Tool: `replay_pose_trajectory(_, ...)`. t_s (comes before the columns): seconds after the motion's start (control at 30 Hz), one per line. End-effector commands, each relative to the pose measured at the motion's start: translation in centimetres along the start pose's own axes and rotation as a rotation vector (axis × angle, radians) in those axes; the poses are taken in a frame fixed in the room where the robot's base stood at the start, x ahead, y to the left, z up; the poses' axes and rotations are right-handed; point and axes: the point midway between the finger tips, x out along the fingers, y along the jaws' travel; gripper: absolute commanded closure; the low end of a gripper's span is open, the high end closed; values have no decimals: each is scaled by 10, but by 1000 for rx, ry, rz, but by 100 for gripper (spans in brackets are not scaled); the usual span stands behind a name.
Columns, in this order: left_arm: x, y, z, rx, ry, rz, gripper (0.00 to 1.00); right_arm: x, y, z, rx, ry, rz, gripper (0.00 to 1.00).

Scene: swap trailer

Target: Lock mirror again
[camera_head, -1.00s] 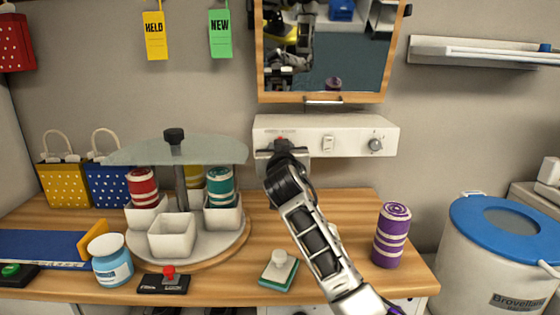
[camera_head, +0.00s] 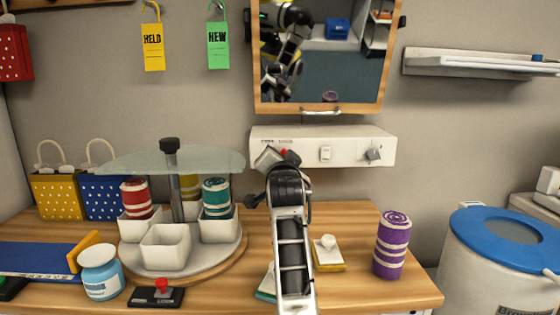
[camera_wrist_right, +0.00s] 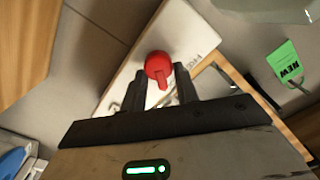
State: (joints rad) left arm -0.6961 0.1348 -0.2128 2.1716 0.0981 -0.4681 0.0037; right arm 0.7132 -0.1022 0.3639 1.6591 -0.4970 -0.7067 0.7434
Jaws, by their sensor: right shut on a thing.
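The mirror (camera_head: 320,60) in its wooden frame hangs on the back wall, with a metal handle (camera_head: 320,112) at its lower edge. Below it is a white panel (camera_head: 350,140) with a red knob (camera_head: 284,152) at its left end, a switch (camera_head: 326,153) and a grey dial (camera_head: 374,154). My right gripper (camera_head: 272,157) is at the red knob and hides part of it. In the right wrist view the red knob (camera_wrist_right: 158,66) sits between the two dark fingers of my right gripper (camera_wrist_right: 159,78), which is shut on it. My left gripper is not in view.
A turntable (camera_head: 205,262) with white cups and a glass top stands at left. A blue-lidded bin (camera_head: 500,270) stands at right.

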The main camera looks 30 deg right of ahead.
Motion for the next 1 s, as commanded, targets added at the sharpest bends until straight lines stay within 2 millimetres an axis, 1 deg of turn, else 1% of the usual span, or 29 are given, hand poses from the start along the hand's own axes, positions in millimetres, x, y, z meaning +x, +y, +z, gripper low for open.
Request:
replay_pose_trajectory(0.2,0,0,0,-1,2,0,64,0,1,1,34,-4,2,92)
replay_pose_trajectory(0.57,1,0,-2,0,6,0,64,0,1,1,37,-3,2,92)
replay_pose_trajectory(0.6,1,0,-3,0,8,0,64,0,1,1,37,-3,2,64)
replay_pose_trajectory(0.67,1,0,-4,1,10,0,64,0,1,1,37,-2,2,48)
replay_pose_trajectory(1.0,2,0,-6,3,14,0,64,-2,0,1,35,-1,0,48)
